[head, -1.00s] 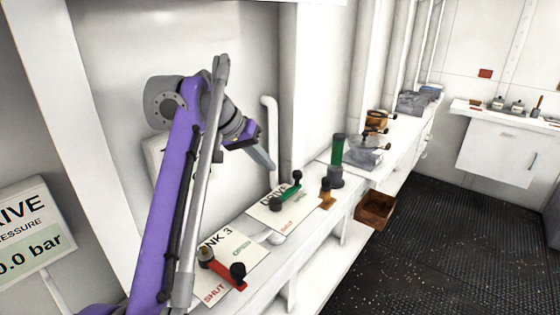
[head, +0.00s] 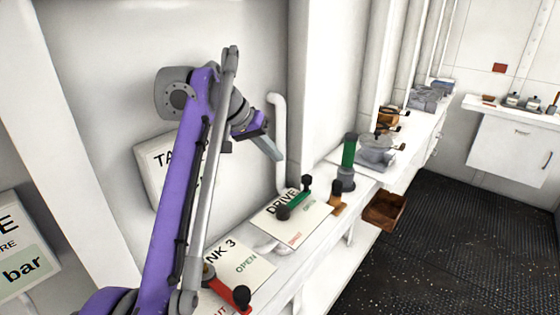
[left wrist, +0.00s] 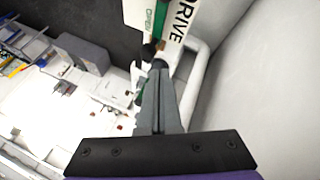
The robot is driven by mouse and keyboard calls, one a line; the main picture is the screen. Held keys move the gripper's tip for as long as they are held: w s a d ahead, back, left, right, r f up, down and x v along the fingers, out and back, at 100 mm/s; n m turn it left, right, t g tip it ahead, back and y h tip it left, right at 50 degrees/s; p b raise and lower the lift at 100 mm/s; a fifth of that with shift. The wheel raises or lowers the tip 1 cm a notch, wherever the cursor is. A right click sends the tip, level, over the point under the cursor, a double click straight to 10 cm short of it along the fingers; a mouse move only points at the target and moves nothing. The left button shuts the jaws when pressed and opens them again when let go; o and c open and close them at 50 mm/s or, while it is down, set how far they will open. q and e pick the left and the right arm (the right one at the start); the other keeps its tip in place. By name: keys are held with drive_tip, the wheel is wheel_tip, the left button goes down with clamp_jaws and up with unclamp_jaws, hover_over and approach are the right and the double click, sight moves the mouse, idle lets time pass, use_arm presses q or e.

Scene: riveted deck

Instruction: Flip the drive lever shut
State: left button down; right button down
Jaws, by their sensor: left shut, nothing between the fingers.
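The drive lever (head: 297,198) is green with a black knob and lies along its DRIVE plate (head: 314,220), beside the green OPEN word. The red SHUT word is nearer on the same plate. My left gripper (head: 278,156) is shut and empty, above and a little left of the lever, apart from it. In the left wrist view the shut fingers (left wrist: 159,72) point towards the lever (left wrist: 162,42), whose near end they partly hide. The DRIVE plate (left wrist: 140,14) shows at the top there. My right gripper is not in view.
The TANK 3 plate (head: 257,267) with a red lever (head: 229,298) is nearer on the same shelf. A white pipe (head: 279,125) rises behind. An open wooden box (head: 384,208) hangs at the shelf edge.

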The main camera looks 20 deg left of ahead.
use_arm(q)
drive_tip(key=b+x, duration=0.1)
drive_tip(key=x, duration=0.7)
drive_tip(key=shift+d+f, duration=0.15)
drive_tip(key=shift+f, duration=0.05)
drive_tip(key=shift+r, duration=0.1)
